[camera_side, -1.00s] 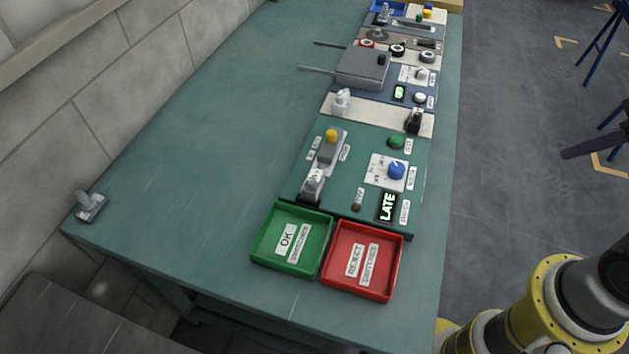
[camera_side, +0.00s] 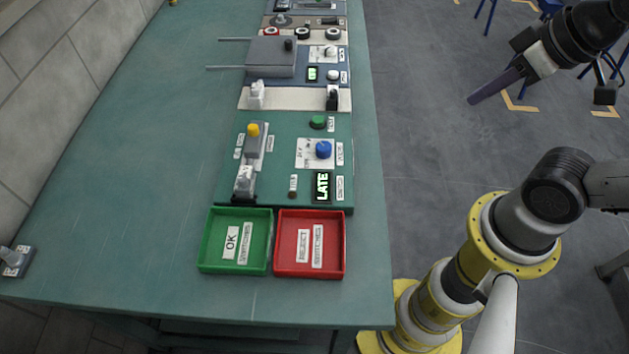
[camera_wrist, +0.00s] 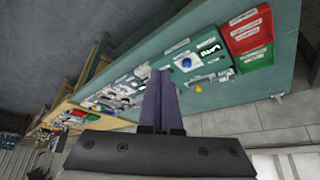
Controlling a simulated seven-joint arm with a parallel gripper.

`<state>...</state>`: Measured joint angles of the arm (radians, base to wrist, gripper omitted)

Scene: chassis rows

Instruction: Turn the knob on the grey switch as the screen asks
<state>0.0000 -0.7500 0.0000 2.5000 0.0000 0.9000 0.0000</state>
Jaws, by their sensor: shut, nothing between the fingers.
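My gripper (camera_side: 473,101) is shut and empty, held over the floor to the right of the bench, apart from everything. Its purple fingers also show together in the wrist view (camera_wrist: 158,76). On the green panel (camera_side: 285,185) a grey switch body (camera_side: 253,146) carries a yellow knob (camera_side: 253,129). A lit screen (camera_side: 322,186) on that panel reads LATE. A blue knob (camera_side: 323,149) sits on a white plate with small marks that I cannot read. The blue knob (camera_wrist: 187,62) and the yellow knob (camera_wrist: 198,88) show in the wrist view.
A green OK bin (camera_side: 205,241) and a red REJECT bin (camera_side: 340,243) stand before the panel. Behind it are a white lever (camera_side: 257,94), a black-based switch (camera_side: 332,97), a grey box (camera_side: 270,58) with two rods and a smaller screen (camera_side: 312,74).

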